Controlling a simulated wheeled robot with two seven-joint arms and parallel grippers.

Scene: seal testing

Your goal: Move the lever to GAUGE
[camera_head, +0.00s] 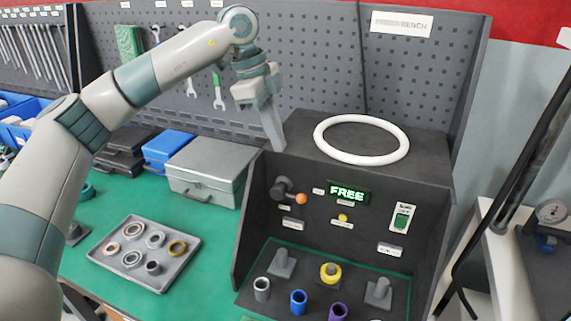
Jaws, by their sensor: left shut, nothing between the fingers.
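The lever (284,189) is a dark handle with an orange ball end on the front panel of the dark test box (345,215). Its orange end points right and slightly down. A green lit display (347,194) right of it reads FREE. Small labels sit around the lever, too small to read. My left gripper (275,146) is shut and empty, pointing down above and behind the lever, near the box's top left edge. It appears apart from the lever. My right gripper is out of view.
A white ring (361,139) lies on top of the box. A yellow button (343,217) and a green switch (402,218) are on the panel. Pegs and coloured sleeves (298,301) stand below. A grey tray of rings (185,252) and toolboxes (211,170) are left.

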